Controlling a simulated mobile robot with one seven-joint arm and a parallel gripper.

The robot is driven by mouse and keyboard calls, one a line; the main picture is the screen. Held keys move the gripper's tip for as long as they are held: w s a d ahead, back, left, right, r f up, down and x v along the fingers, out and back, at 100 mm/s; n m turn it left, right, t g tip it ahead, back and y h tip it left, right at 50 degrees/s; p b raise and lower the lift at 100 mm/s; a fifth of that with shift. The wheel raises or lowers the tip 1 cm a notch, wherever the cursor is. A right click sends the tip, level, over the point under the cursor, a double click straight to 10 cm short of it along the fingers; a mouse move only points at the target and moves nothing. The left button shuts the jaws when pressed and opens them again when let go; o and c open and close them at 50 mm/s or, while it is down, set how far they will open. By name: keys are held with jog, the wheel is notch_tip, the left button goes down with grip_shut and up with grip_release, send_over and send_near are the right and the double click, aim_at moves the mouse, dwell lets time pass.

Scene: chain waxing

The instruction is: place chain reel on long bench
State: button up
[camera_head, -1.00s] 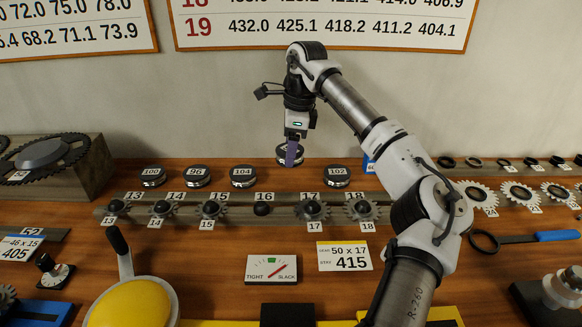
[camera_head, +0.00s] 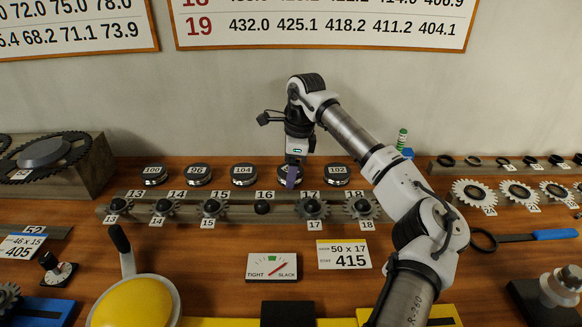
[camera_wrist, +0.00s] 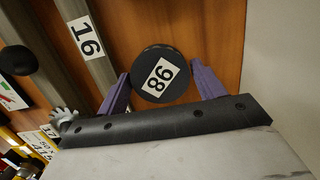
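A round black chain reel (camera_head: 289,184) with a pale rim is at the back of the brown wooden bench (camera_head: 215,255), in the row between the reels marked 104 and 102. In the wrist view the reel (camera_wrist: 155,88) shows a white label on its dark face, reading 98 or, turned over, 86. My gripper (camera_head: 291,178) points down over it.
Reels marked 100 (camera_head: 154,174), 96 (camera_head: 198,174), 104 (camera_head: 243,174) and 102 (camera_head: 337,174) stand close on both sides. A rail (camera_head: 237,209) with small sprockets runs just in front. The wall is close behind.

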jog(key=shift+o, duration=1.3)
notch_tip(320, 180, up, 12)
jog(key=d+b, duration=0.1)
jog(key=shift+d+r, duration=0.15)
jog(key=shift+d, duration=0.25)
jog(key=shift+r, duration=0.1)
